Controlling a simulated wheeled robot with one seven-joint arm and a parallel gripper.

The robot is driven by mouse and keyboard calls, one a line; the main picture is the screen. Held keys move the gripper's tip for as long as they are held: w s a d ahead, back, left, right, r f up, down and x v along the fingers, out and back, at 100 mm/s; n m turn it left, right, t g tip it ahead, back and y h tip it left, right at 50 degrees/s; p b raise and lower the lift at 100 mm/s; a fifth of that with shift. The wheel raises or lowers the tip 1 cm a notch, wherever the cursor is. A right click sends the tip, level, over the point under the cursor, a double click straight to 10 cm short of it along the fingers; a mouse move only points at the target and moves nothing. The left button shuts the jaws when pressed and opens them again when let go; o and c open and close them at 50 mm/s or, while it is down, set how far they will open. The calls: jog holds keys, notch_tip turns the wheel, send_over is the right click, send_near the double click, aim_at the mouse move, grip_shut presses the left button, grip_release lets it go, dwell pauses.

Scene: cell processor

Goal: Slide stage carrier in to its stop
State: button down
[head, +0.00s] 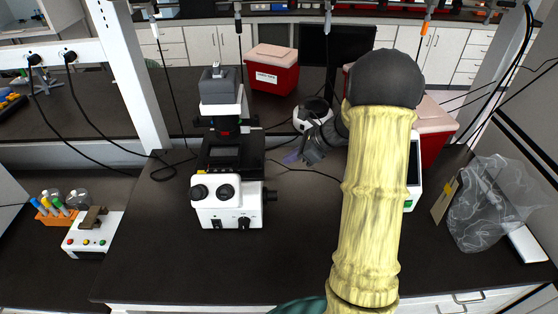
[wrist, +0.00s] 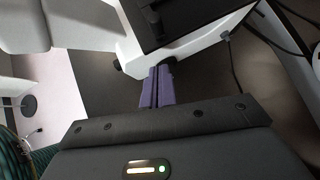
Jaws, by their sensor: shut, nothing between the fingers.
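A white and black microscope (head: 227,205) stands on the dark bench left of centre, with a black stage area (head: 224,158) in its middle. I cannot pick out the stage carrier as a separate part. My gripper (head: 291,158) is to the right of the microscope, with a gap between them in the head view. In the wrist view, its purple fingers (wrist: 157,86) are together and empty, pointing toward the microscope's white body (wrist: 192,42) and black stage part (wrist: 165,18). I cannot tell there whether the fingertips touch it.
A red bin (head: 273,76) and a dark monitor (head: 335,45) stand behind. A small white box (head: 93,236) and a tube rack (head: 52,212) are at left. A clear plastic bag (head: 492,205) lies at right. Cables cross the bench; its front is clear.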

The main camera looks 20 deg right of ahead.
jog(key=b+v, duration=0.1)
jog(key=v, duration=0.5)
jog(key=shift+d+r, duration=0.2)
jog(key=shift+r, duration=0.15)
jog(key=shift+w, duration=0.2)
jog(key=shift+d, duration=0.1)
jog(key=s+a+f+n+g+h, duration=0.1)
jog(key=s+a+f+n+h, duration=0.2)
jog(key=s+a+n, duration=0.4)
jog(key=s+a+f+n+g+h, duration=0.1)
jog(key=s+a+f+n+h, duration=0.1)
jog(key=s+a+n+h, duration=0.2)
jog(key=s+a+n, duration=0.3)
jog(key=s+n, duration=0.4)
jog(key=n, duration=0.6)
jog(key=shift+s+f+n+h, duration=0.25)
jog(key=shift+f+n+h, duration=0.05)
jog(key=shift+f+n, duration=0.1)
jog(key=shift+a, duration=0.15)
